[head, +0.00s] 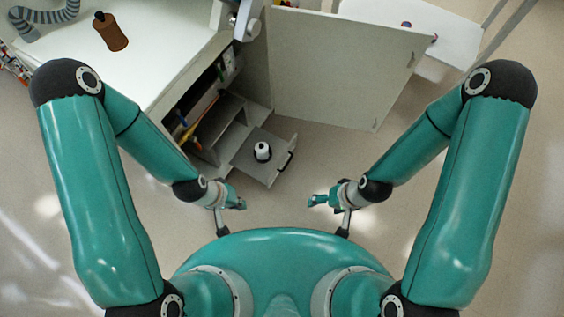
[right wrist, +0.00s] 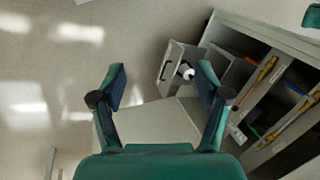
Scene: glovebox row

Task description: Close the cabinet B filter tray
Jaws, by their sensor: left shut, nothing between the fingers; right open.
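The filter tray (head: 250,166) is a grey drawer pulled out of the open cabinet (head: 188,106), with a dark handle (head: 286,160) on its front. A small white bottle-like item with a dark base (head: 262,151) stands in it. The tray also shows in the right wrist view (right wrist: 172,60), beyond my right gripper's fingers. My left gripper (head: 240,204) is shut and empty, just in front of the tray and apart from it. My right gripper (head: 314,201) is open and empty, to the right of the tray's front; its spread fingers show in the right wrist view (right wrist: 160,85). No cabinet letter is readable.
The cabinet door (head: 335,70) stands wide open to the right of the tray. Shelves with colored items are inside the cabinet. The floor ahead of my base is clear.

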